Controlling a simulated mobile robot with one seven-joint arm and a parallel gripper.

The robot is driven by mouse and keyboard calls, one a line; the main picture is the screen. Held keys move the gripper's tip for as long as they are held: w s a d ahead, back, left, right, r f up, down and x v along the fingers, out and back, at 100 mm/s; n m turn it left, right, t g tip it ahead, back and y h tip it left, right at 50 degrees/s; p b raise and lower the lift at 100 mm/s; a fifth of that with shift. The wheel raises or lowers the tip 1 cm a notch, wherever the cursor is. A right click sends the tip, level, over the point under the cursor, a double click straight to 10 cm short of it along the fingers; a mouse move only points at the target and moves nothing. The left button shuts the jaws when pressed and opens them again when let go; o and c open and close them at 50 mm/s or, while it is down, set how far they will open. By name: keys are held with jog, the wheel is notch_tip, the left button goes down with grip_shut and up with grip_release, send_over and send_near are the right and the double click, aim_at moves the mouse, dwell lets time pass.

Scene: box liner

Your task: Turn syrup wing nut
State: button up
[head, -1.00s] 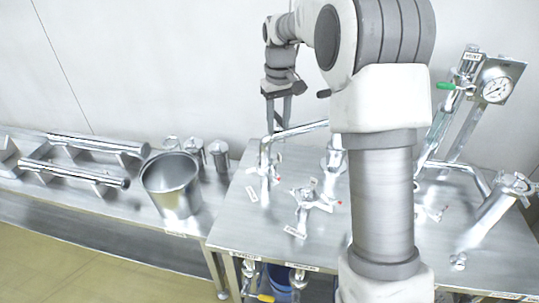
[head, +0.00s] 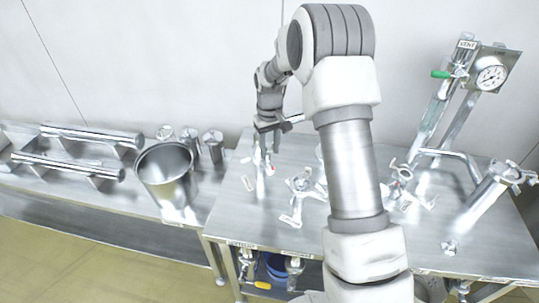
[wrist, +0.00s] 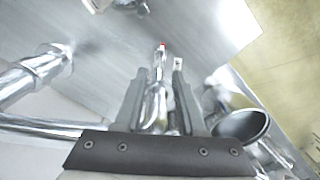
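My gripper (head: 264,152) hangs fingers down over an upright silver fitting (head: 261,186) at the left of the steel table. In the wrist view, my gripper (wrist: 160,85) is open, its two grey fingers apart. The same fitting (wrist: 158,95), with a small red tip, shows between the fingers; I cannot tell whether they touch it. A second winged fitting (head: 299,186) stands just to the right, and another (head: 402,175) stands beyond my arm. The labels are too small to read, so I cannot tell which wing nut is the syrup one.
A steel pot (head: 166,172) and small canisters (head: 213,145) stand on the lower bench to the left. A gauge panel (head: 490,76) and a slanted pipe with a green-handled valve (head: 444,74) rise at the right. My arm hides the table's middle.

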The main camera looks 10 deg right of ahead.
aim_at(270, 164)
jog(key=shift+f, duration=1.9)
grip_shut()
